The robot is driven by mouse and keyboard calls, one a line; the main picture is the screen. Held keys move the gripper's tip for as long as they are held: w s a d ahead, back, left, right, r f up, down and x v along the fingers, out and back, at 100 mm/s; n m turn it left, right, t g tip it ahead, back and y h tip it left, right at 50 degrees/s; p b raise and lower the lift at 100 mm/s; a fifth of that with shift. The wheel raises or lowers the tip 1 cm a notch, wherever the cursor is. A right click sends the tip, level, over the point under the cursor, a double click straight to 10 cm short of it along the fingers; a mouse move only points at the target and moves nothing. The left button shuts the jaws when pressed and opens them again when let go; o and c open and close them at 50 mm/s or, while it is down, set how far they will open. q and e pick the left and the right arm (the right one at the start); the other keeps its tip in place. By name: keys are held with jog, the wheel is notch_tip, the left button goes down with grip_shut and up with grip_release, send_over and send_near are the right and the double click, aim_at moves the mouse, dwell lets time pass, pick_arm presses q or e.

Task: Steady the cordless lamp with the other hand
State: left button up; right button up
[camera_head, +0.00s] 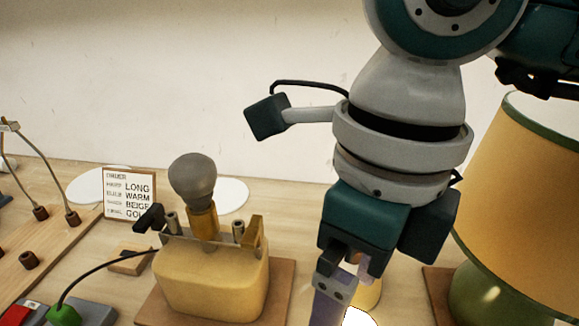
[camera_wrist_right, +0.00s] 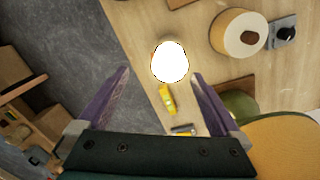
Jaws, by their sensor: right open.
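A glowing white bulb (camera_wrist_right: 170,62) lies between the fingertips of my open right gripper (camera_wrist_right: 160,74) in the right wrist view, with a gap to each finger visible. In the head view its glow (camera_head: 359,317) shows at the bottom edge, partly hidden by the purple finger of that gripper (camera_head: 335,303). A cream lamp base (camera_head: 211,280) with an unlit grey bulb (camera_head: 193,182) stands upright on a brown board to the left. A lamp with a yellow shade (camera_head: 525,205) and green body (camera_head: 495,300) stands at the right. I cannot tell which is the cordless lamp. My left gripper is not in view.
A black cable with a green plug (camera_head: 63,315) runs toward the cream base. A card (camera_head: 129,194) with words stands behind it. A wooden board with wires (camera_head: 35,240) is at far left. A yellow piece (camera_wrist_right: 167,98) lies near the glowing bulb.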

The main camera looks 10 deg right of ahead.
jog(key=shift+w+d+h, duration=0.35)
jog(key=shift+d+h, duration=0.05)
jog(key=shift+d, duration=0.2)
jog(key=shift+d+f, duration=0.15)
jog(key=shift+f, duration=0.1)
notch_tip(320, 180, down, 9)
jog(key=shift+f, duration=0.15)
grip_shut()
dwell(0.4)
